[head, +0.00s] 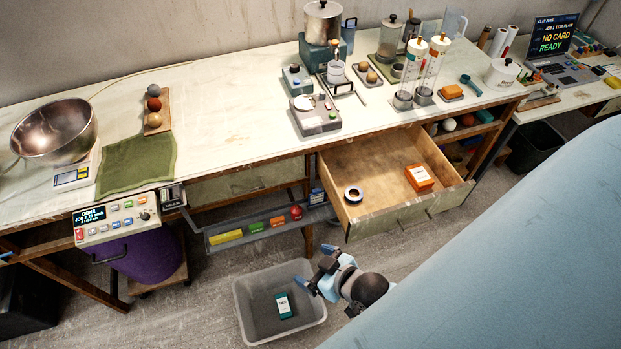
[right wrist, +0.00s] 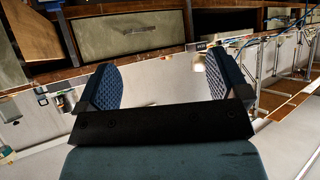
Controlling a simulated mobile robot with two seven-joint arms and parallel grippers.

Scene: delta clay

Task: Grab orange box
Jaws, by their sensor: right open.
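An orange box (head: 419,177) with a pale label lies in the right part of the open wooden drawer (head: 385,221) under the bench. My right gripper (head: 318,270) is below and in front of the drawer, beside the grey bin, apart from the orange box. In the right wrist view its two blue padded fingers (right wrist: 160,85) stand wide apart with nothing between them. The orange box cannot be made out in the right wrist view. My left gripper is not in view.
A dark tape roll (head: 353,194) lies in the drawer, left of the orange box. A grey bin (head: 246,318) on the floor holds a green box (head: 285,305). A large pale blue surface fills the lower right.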

